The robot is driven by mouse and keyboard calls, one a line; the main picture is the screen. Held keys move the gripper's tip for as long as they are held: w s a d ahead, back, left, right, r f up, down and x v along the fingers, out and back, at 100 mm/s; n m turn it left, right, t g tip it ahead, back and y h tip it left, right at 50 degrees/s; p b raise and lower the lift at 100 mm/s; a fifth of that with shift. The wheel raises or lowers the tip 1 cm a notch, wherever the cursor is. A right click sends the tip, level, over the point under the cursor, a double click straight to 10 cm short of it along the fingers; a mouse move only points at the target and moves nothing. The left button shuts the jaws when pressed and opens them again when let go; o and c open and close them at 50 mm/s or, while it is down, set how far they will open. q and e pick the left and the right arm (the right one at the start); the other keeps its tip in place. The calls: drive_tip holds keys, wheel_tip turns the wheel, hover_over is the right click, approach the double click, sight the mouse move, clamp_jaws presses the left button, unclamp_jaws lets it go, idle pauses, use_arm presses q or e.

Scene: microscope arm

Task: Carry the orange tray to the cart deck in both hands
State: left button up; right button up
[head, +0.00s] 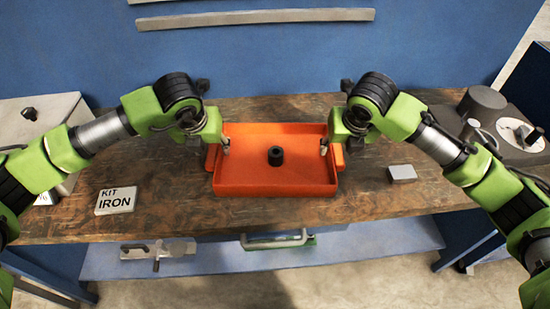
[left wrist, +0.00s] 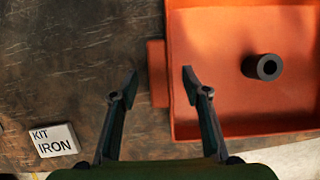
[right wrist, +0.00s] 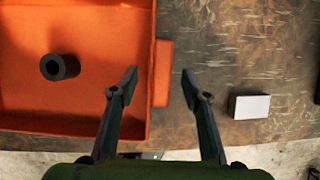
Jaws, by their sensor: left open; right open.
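The orange tray (head: 275,188) lies on the wooden workbench with a black hollow cylinder (head: 275,156) standing in it. My left gripper (head: 218,146) is open above the tray's left side. In the left wrist view its fingers (left wrist: 160,78) lie either side of the left handle tab (left wrist: 157,75), one finger over the tray's inside. My right gripper (head: 331,145) is open above the right side. In the right wrist view its fingers (right wrist: 158,80) lie either side of the right handle tab (right wrist: 162,72). I cannot tell how far above the tabs the fingertips are.
A block labelled KIT IRON (head: 115,200) lies left of the tray and a small grey block (head: 402,173) right of it. A grey box (head: 35,125) stands at the left end; grey equipment (head: 485,115) at the right. A blue shelf (head: 345,250) is below the bench's front edge.

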use_arm(q)
drive_tip(key=shift+x, duration=1.45)
use_arm(e)
drive_tip(key=shift+x, duration=1.45)
use_arm(q)
clamp_jaws()
use_arm(e)
clamp_jaws()
use_arm(q)
drive_tip(key=shift+r, duration=0.1)
use_arm(e)
drive_tip(key=shift+r, duration=0.1)
